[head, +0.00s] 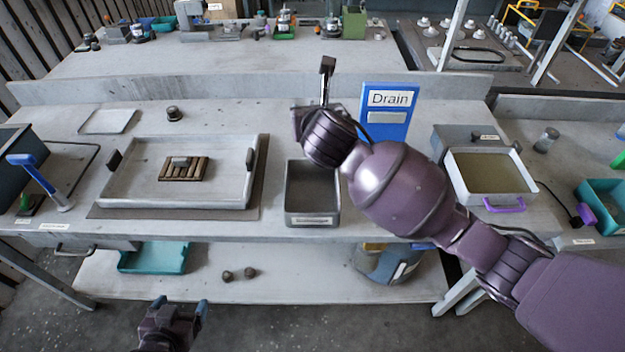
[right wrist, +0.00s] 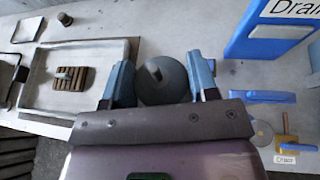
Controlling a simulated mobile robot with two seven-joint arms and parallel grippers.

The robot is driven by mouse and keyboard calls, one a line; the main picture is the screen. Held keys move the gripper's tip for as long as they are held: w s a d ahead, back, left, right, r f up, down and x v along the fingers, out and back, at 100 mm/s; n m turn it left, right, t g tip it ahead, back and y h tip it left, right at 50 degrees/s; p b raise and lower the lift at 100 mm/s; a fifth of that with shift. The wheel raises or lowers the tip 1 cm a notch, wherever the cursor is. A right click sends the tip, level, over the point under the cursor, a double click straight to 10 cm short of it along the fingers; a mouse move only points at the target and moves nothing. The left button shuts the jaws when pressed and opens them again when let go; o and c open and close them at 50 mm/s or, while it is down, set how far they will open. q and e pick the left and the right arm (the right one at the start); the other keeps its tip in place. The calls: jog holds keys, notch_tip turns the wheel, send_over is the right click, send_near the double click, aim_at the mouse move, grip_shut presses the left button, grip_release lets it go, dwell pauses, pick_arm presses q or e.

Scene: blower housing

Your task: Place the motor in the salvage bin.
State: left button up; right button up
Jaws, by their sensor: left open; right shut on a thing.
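The motor (right wrist: 172,84), a dark grey round body with a short shaft, sits between the blue fingers of my right gripper (right wrist: 161,68) in the right wrist view. The gripper is shut on it. In the head view my right wrist hides the motor. A grey open bin (head: 313,221) with a front label too small to read stands on the bench, just below and left of my right wrist; it looks empty, and I cannot tell for sure that it is the salvage bin. My left gripper (head: 180,305) is open and empty, low in front of the bench.
A shallow pale tray (head: 125,187) holds a slatted wooden block (head: 184,170) left of the grey bin. A blue Drain sign (head: 388,100) stands behind my right arm. A filled basin (head: 490,172) with a purple handle is at right. A small dark knob (head: 174,113) lies at back.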

notch_tip(320, 180, down, 17)
jog(key=shift+r+b, duration=0.1)
jog(key=shift+b, duration=0.65)
jog(key=o, duration=1.1)
jog(key=shift+f, duration=0.2)
jog(key=shift+r, duration=0.15)
jog(key=p+v, duration=0.1)
jog(key=v, duration=1.1)
